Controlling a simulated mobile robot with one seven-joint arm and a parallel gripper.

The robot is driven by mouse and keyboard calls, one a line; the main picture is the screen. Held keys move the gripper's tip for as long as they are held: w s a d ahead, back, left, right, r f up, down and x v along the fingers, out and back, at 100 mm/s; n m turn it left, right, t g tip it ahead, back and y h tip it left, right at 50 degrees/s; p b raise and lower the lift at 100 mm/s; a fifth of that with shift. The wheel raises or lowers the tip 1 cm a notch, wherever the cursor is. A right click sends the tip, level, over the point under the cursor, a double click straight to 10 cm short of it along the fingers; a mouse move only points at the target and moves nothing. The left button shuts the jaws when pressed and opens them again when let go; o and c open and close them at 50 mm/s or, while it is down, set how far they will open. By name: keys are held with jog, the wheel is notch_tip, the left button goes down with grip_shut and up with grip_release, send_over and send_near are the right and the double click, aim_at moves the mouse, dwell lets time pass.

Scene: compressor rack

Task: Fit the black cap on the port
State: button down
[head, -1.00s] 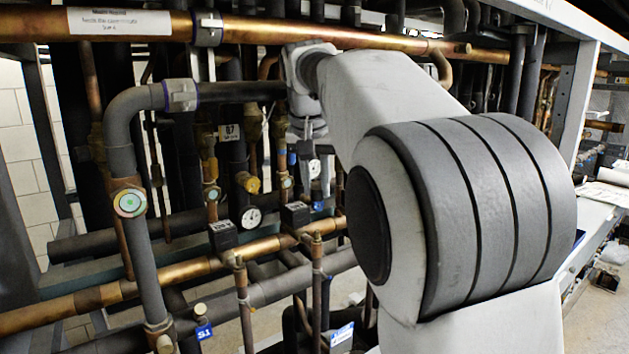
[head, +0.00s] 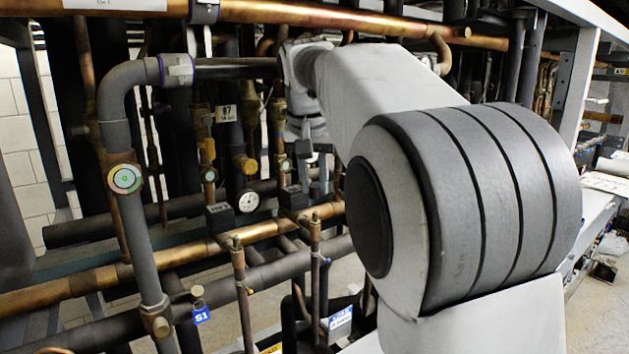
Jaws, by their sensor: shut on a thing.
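My gripper (head: 312,168) is small and far off in the head view, pointing down among the pipes behind my own arm. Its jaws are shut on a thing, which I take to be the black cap. The cap is too small and dark to make out against the dark pipes. The fingers are just above and right of a black block on a copper pipe. I cannot tell which fitting is the port. Upright copper stubs with brass tops (head: 315,226) stand below the gripper, and it appears apart from them.
Black blocks (head: 219,217) sit along a horizontal copper pipe (head: 268,230). A dial gauge (head: 248,201) and a yellow-brass valve (head: 246,165) are left of the gripper. A thick grey pipe (head: 128,150) with a round sight glass (head: 125,178) stands at left. Pipes crowd the space.

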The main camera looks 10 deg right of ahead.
aim_at(314, 197)
jog(key=shift+f, duration=0.15)
jog(key=shift+f+b, duration=0.75)
jog(key=shift+f, duration=0.15)
jog(key=shift+f, duration=0.1)
dwell(0.8)
jog(key=shift+f+b, duration=0.55)
jog(key=shift+f, duration=0.25)
jog(key=shift+f, duration=0.1)
jog(key=shift+f, duration=0.3)
dwell(0.7)
jog(key=c, duration=0.6)
grip_release()
